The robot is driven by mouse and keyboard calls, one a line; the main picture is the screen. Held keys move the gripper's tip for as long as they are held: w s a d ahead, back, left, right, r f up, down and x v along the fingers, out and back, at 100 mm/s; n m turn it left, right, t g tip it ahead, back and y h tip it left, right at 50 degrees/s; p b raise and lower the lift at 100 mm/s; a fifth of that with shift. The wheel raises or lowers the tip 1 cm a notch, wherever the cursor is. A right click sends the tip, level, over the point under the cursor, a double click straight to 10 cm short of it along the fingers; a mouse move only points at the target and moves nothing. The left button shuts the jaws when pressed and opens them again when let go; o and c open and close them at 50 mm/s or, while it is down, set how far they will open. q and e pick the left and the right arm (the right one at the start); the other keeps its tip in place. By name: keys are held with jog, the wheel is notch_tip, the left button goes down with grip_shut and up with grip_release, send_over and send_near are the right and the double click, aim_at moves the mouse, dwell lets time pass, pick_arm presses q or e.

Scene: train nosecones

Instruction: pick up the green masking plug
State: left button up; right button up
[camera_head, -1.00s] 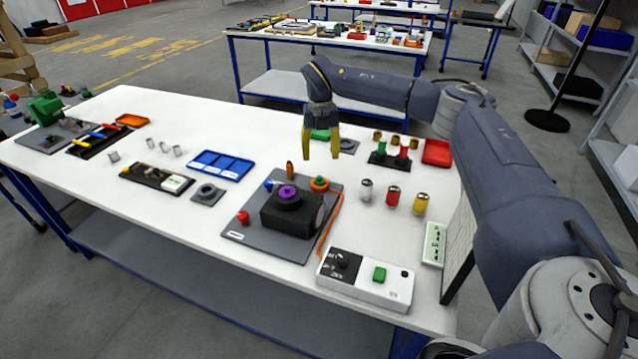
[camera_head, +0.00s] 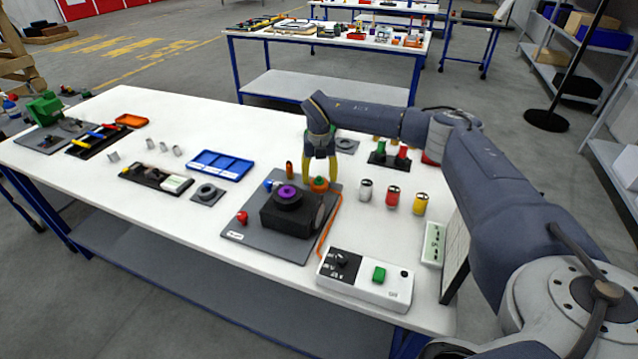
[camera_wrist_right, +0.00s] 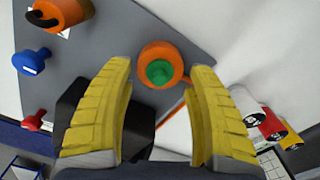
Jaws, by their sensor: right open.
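The green masking plug (camera_wrist_right: 159,72) shows in the right wrist view as a small round green piece in the middle of an orange ring-shaped part (camera_wrist_right: 150,58). My left gripper is out of view.
A black block with a purple cap (camera_head: 287,192) sits close by on the grey plate (camera_head: 240,233). Blue (camera_wrist_right: 33,60) and red (camera_wrist_right: 35,122) plugs stand farther left. An orange cord (camera_head: 331,226) runs beside the plate. Silver, red (camera_head: 392,196) and yellow cans stand at right.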

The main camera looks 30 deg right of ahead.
jog(key=shift+f, duration=0.55)
grip_shut()
